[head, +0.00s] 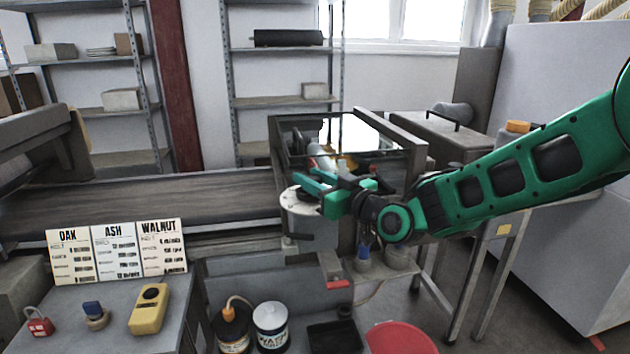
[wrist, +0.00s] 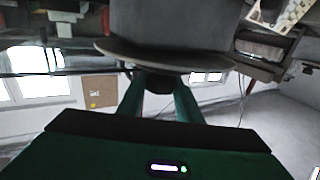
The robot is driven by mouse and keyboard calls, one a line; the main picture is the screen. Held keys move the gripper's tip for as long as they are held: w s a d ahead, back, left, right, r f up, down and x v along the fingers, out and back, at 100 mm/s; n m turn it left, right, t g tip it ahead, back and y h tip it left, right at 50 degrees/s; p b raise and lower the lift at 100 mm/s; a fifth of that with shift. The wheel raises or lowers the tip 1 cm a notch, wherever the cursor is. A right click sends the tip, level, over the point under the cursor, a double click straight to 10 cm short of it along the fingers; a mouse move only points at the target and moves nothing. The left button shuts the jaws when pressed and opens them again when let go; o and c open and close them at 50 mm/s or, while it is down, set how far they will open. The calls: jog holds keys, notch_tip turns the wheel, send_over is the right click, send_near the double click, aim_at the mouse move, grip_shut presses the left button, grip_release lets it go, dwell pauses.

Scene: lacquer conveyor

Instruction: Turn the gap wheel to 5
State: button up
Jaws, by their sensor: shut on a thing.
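The gap wheel (head: 298,203) is a pale round dial with small dark marks at its edge. It sits on the front of the coating machine (head: 400,160), at the end of the conveyor. In the wrist view its grey disc (wrist: 200,58) spans the upper middle, seen nearly edge-on. My gripper (head: 318,190) reaches in from the right over the wheel. Its two green fingers (wrist: 158,82) are shut on a dark part of the wheel near the disc. The fingers hide part of the dial, and I cannot read which number it is set to.
The conveyor belt (head: 150,205) runs left from the machine. A grey table (head: 110,315) at front left carries recipe cards (head: 115,250), a yellow meter (head: 149,308) and a red padlock (head: 39,322). Cans (head: 270,325) and a red bucket (head: 400,338) stand low in front.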

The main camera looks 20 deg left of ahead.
jog(key=shift+w+d+f+n+g+y, duration=0.15)
jog(key=shift+n+g+y, duration=0.2)
jog(key=shift+n+g, duration=0.45)
jog(key=shift+w+d+n+g+y, duration=0.15)
jog(key=shift+n+g+y, duration=0.35)
jog(key=shift+g, duration=0.65)
jog(key=shift+w+f+n+g+y, duration=0.1)
jog(key=shift+w+n+g+y, duration=0.15)
jog(key=shift+n+g, duration=0.6)
jog(key=n+g, duration=0.2)
jog(key=g, duration=0.1)
jog(key=n+g, duration=0.2)
jog(key=g, duration=0.1)
jog(key=shift+s+a+g, duration=0.1)
jog(key=shift+s+g, duration=0.05)
jog(key=shift+g, duration=0.25)
jog(key=shift+r+n+g, duration=0.1)
jog(key=shift+n+g, duration=0.15)
jog(key=shift+g, duration=0.15)
jog(key=o, duration=1)
jog(key=shift+s+a, duration=0.1)
jog(key=shift+s, duration=0.05)
jog(key=v, duration=1.1)
